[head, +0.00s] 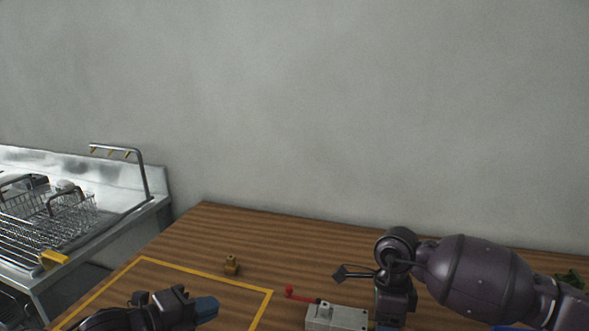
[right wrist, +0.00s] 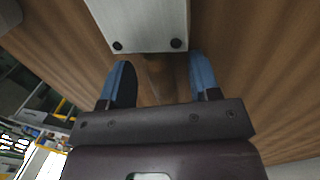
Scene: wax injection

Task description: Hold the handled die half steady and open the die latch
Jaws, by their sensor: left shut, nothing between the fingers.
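The die is a light grey block (head: 337,318) at the bottom of the head view, cut off by the frame edge. A red latch lever with a round knob (head: 290,291) sticks out from its left side. In the right wrist view the grey block (right wrist: 140,22) is just ahead of my right gripper (right wrist: 161,78). Its blue fingers are apart, with a blurred brown part, perhaps the handle (right wrist: 160,72), between them; I see no contact. My left gripper (head: 206,309) is shut and empty, left of the die and apart from the red lever.
A metal sink unit with a wire rack (head: 70,215) is at the left.

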